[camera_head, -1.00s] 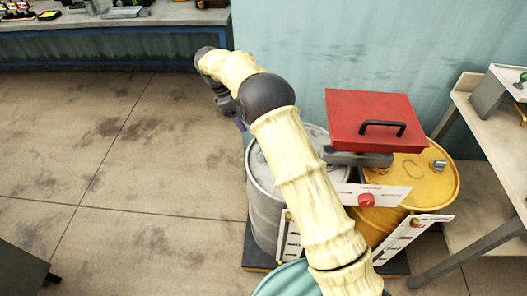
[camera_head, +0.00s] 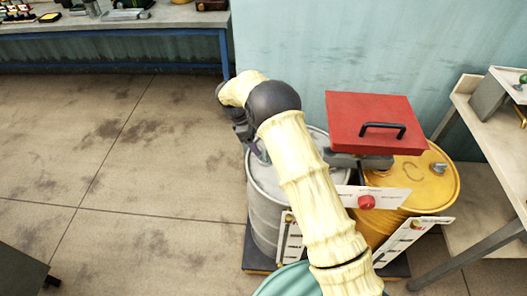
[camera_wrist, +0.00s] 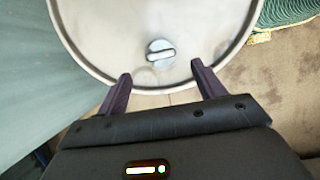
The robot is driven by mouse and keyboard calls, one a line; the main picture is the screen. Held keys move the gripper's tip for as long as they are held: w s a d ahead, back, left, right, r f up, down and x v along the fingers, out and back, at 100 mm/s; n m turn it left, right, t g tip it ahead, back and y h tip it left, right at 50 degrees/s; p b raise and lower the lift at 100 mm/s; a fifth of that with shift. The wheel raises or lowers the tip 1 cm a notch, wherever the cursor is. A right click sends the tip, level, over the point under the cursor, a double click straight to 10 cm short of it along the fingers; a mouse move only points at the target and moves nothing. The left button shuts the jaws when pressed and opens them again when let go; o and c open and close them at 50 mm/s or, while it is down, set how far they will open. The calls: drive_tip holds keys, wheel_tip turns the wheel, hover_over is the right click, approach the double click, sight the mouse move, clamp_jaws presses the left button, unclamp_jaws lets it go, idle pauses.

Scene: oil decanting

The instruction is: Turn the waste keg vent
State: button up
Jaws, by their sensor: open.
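A grey keg (camera_head: 262,190) stands on a low dark base, partly hidden behind my arm. In the wrist view its pale round lid (camera_wrist: 110,40) fills the upper middle, with a small grey vent knob (camera_wrist: 160,51) whose bar lies roughly crosswise. A yellow keg (camera_head: 445,190) stands to the right, with its own grey knob (camera_head: 438,167) on top. Which one is the waste keg I cannot tell. My gripper (camera_wrist: 160,76) is open and empty, its two dark purple fingers near the grey lid's rim, short of the vent knob. In the head view the gripper is mostly hidden.
A red lid with a black handle (camera_head: 370,115) sits above and between the kegs. A white panel with a red knob (camera_head: 367,202) is in front. A shelf (camera_head: 490,130) stands at right, a wall behind.

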drive_tip(key=x, duration=0.6)
drive_tip(key=shift+d+f, duration=0.15)
drive_tip(key=shift+f, duration=0.05)
drive_tip(key=shift+c, duration=0.4)
drive_tip(key=c, duration=0.9)
